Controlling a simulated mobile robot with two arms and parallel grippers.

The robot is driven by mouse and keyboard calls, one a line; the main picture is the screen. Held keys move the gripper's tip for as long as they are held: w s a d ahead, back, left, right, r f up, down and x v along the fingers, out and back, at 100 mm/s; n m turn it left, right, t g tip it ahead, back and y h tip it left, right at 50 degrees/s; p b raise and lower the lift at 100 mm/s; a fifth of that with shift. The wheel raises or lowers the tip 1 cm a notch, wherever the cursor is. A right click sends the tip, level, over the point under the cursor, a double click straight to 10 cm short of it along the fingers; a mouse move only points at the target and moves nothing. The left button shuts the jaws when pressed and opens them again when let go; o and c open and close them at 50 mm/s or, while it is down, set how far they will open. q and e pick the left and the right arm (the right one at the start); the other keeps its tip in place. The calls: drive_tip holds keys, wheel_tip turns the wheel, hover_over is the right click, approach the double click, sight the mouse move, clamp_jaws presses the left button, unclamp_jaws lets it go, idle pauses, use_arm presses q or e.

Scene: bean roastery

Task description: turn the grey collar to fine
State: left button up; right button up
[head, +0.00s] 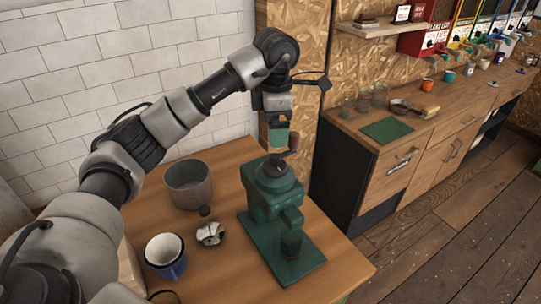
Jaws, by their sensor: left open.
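A green grinder (262,204) stands on the wooden table on a flat green base. A dark grey collar-like part (274,167) shows at its top; no fine or coarse marking can be read on it. My left gripper (279,142) points down just above the grinder's top, open. A brown knob (292,144) shows right beside its fingertips, and I cannot tell whether they touch it. The gripper partly hides the top of the grinder. My right gripper is not in view.
A white brick wall is behind. A counter (392,160) with a green mat (387,130) stands at right.

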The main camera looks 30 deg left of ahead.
use_arm(q)
hover_over(275, 161)
drive_tip(key=f, duration=0.4)
drive_tip(key=shift+w, duration=0.2)
drive_tip(key=f, duration=0.1)
drive_tip(key=f+p, duration=0.1)
drive_tip(key=f, duration=0.1)
drive_tip(key=f+p, duration=0.1)
drive_tip(key=f, duration=0.1)
drive_tip(key=shift+w+a, duration=0.1)
drive_tip(key=shift+a, duration=0.15)
drive_tip(key=shift+d+f, duration=0.1)
drive_tip(key=shift+f, duration=0.4)
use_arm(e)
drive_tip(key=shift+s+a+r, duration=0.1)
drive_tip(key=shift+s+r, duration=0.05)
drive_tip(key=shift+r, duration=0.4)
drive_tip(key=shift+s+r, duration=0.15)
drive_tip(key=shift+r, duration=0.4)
